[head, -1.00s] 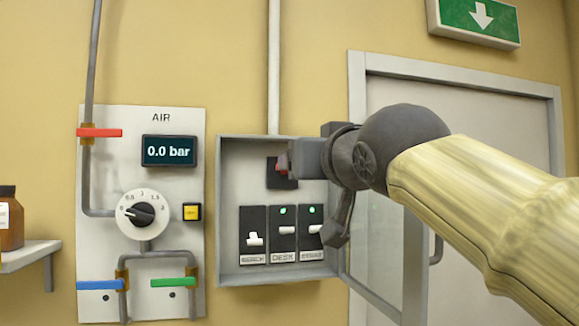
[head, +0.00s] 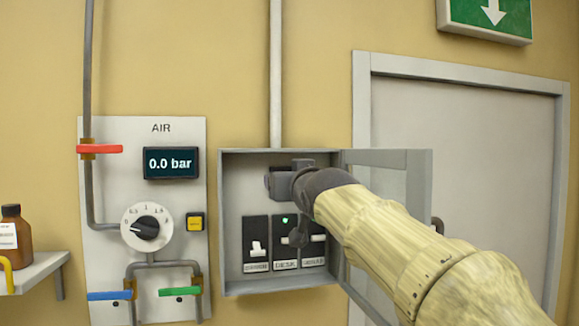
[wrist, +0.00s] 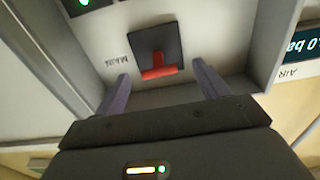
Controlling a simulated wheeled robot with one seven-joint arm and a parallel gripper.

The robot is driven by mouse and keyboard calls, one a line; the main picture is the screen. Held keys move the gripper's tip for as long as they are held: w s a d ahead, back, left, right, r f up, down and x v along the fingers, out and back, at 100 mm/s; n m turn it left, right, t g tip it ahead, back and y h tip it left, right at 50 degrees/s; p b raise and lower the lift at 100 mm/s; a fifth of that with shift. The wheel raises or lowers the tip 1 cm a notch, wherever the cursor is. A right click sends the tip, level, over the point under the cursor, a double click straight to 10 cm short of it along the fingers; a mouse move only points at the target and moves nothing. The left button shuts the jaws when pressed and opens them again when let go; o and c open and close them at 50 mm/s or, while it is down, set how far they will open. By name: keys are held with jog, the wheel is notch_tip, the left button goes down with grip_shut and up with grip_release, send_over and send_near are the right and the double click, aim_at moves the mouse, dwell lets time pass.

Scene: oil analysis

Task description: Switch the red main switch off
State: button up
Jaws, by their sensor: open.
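The main switch shows in the wrist view as a black plate (wrist: 150,45) with a red lever (wrist: 160,72) at its lower edge in that picture. A "MAIN" label is beside it, upside down. My gripper (wrist: 163,88) is open, with one finger on each side of the lever and nothing visibly between them but the lever. I cannot tell whether a finger touches it. In the head view my gripper (head: 278,183) is inside the upper part of the grey switch cabinet (head: 226,225) and hides the main switch.
Below my gripper are smaller black breakers, the left one (head: 256,245) fully visible; my arm partly covers the others. The cabinet door (head: 418,195) stands open at the right, close to my arm. The AIR panel (head: 125,180) is at the left, beside a shelf (head: 40,270) with a brown bottle (head: 14,235).

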jog(key=shift+p+x, duration=0.4)
jog(key=shift+x, duration=0.6)
jog(key=c, duration=1)
jog(key=shift+o, duration=0.2)
